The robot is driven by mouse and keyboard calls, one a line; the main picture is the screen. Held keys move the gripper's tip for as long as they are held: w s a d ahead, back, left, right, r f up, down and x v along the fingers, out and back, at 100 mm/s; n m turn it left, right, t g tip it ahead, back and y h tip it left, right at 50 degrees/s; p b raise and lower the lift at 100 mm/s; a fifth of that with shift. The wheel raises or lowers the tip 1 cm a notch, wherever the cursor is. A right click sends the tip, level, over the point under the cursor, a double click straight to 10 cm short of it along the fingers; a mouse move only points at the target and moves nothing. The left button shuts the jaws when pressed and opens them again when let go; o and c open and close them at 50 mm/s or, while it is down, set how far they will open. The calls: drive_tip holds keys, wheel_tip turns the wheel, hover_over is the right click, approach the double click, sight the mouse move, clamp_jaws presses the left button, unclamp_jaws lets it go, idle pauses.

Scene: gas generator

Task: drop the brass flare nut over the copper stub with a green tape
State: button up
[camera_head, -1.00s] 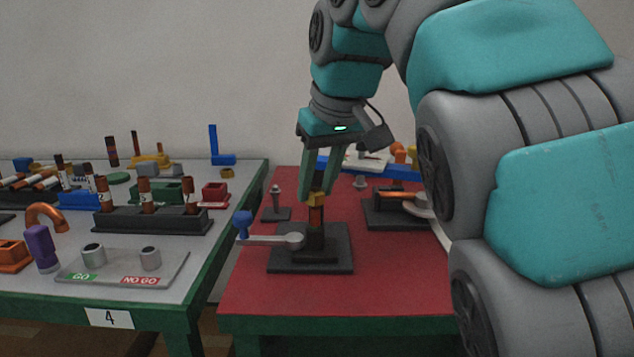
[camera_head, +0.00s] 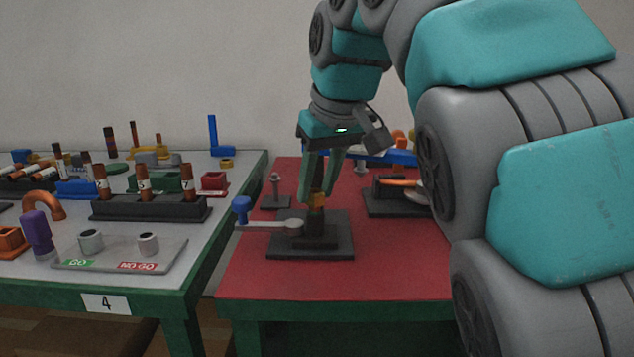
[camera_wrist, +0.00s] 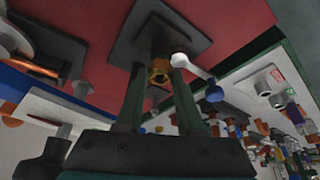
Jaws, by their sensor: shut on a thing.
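The brass flare nut (camera_head: 316,201) is between the fingertips of my gripper (camera_head: 317,194), right above the dark post of a black fixture (camera_head: 338,243) on the red table. The nut also shows as a gold ring between the two green fingers in the wrist view (camera_wrist: 160,71), over the fixture's square base (camera_wrist: 150,28). My gripper is shut on the nut and points down. I cannot make out the copper stub or any green tape at the post, so I cannot tell whether the nut is around the stub.
A lever with a blue knob (camera_head: 241,210) sticks out left of the fixture. A small grey post (camera_head: 276,190) stands behind it, and another black fixture (camera_head: 388,205) stands at the right. The grey table (camera_head: 215,240) at left holds racks of copper tubes. The front of the red table (camera_head: 300,282) is clear.

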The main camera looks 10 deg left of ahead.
drive_tip(key=shift+f, duration=0.4)
drive_tip(key=o, duration=0.9)
drive_tip(key=shift+o, duration=0.2)
drive_tip(key=shift+r, duration=0.15)
drive_tip(key=shift+s+d+r, duration=0.1)
drive_tip(key=shift+r, duration=0.45)
drive_tip(key=p+v, duration=0.3)
drive_tip(key=v, duration=0.3)
drive_tip(key=shift+s+d+r, duration=0.1)
drive_tip(key=shift+s+d, duration=0.05)
drive_tip(key=shift+s, duration=0.1)
